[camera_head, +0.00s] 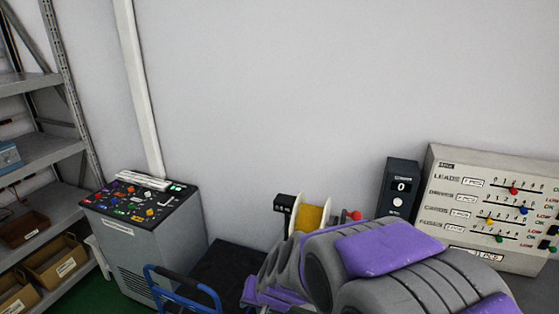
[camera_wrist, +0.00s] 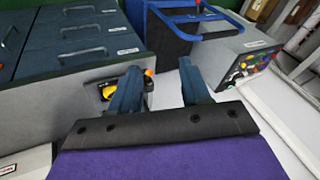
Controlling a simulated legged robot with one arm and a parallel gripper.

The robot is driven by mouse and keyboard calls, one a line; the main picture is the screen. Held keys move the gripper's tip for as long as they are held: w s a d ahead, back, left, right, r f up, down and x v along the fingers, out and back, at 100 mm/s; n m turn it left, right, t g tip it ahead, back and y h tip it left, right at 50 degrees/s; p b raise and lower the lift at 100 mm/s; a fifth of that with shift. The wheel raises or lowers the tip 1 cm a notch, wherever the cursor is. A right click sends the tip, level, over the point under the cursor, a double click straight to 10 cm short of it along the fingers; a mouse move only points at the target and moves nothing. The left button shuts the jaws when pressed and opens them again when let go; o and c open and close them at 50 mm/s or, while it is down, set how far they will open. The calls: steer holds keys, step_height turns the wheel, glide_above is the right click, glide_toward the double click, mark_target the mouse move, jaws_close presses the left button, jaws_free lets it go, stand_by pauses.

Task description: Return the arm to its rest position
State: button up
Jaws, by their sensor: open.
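My gripper (camera_wrist: 158,95) shows in the wrist view with its two dark blue fingers apart and nothing between them. A pale surface lies behind the gap. My purple and grey arm fills the lower right of the head view and hides part of the dark bench there. The gripper's fingers do not show clearly in the head view.
A control console (camera_head: 150,240) with coloured buttons stands left of a blue-framed cart (camera_head: 185,285). A yellow spool (camera_head: 309,217) sits behind my arm. A slider panel (camera_head: 490,205) and small black box (camera_head: 400,187) stand right. Shelves (camera_head: 40,150) with bins are left.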

steer(key=s+d+g+h+b, duration=0.2)
steer(key=s+d+g, duration=0.1)
steer(key=s+d, duration=0.6)
steer(key=s+d+n+g+h+b, duration=0.1)
steer(key=s+d+g+b, duration=0.1)
steer(key=s+d, duration=0.8)
steer(key=s+b, duration=0.1)
steer(key=s, duration=0.7)
steer(key=shift+d+g+h, duration=0.2)
steer(key=shift+g+h, duration=0.2)
